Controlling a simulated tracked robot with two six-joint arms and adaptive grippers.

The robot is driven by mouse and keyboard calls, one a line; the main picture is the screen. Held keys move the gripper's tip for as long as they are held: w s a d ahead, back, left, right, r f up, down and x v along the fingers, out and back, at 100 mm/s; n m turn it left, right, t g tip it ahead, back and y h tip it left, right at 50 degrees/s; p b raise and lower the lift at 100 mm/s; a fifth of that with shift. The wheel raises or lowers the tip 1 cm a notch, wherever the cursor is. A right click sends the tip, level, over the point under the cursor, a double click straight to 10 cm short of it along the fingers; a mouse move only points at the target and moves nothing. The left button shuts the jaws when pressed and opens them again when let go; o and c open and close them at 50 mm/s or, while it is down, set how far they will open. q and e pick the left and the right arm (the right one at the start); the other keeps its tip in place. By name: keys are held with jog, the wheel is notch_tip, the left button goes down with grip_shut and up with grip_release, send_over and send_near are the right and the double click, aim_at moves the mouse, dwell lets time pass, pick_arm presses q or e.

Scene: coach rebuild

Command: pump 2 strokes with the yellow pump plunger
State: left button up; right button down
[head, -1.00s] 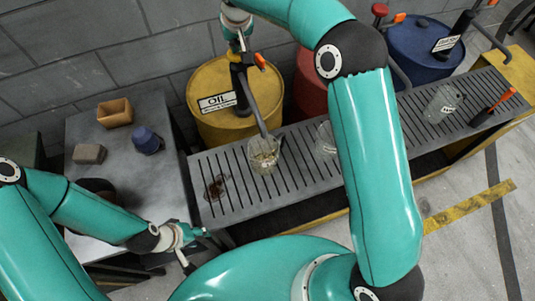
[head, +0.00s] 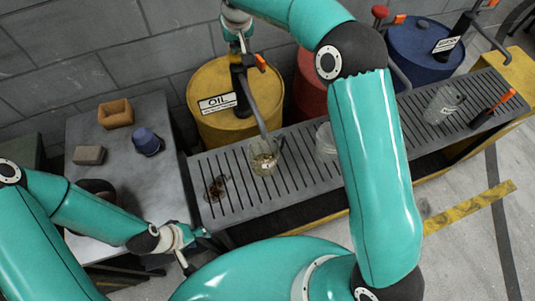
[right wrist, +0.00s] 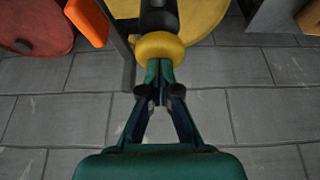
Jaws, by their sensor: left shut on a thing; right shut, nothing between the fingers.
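The yellow pump plunger knob (right wrist: 160,47) sits on a dark shaft over the yellow oil drum (head: 207,130). In the right wrist view the shut fingertips of my right gripper (right wrist: 159,78) are at the knob and look to touch it, with nothing between them. In the head view my right gripper (head: 238,42) is above the dark pump, and the knob is mostly hidden. The pump's spout ends over a glass jar (head: 264,160) with some brownish stuff in it. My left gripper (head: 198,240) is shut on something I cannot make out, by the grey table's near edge.
The jar stands on a slatted grate (head: 230,190) with a dark stain at left. More glass jars (head: 441,104) stand along it. Red and blue drums (head: 420,50) are behind. A tan open box (head: 115,113), grey block and blue cup are on the grey table (head: 110,180).

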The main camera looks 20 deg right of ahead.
jog(key=shift+r+p, duration=2.5)
jog(key=shift+r, duration=0.65)
jog(key=shift+w+f, duration=0.1)
jog(key=shift+f, duration=0.1)
jog(key=shift+f+b, duration=2.55)
jog(key=shift+f, duration=0.75)
jog(key=shift+s+f, duration=0.2)
jog(key=shift+f, duration=0.15)
jog(key=shift+r, duration=0.1)
jog(key=shift+w+r+p, duration=0.2)
jog(key=shift+r+p, duration=2.45)
jog(key=shift+r, duration=1.1)
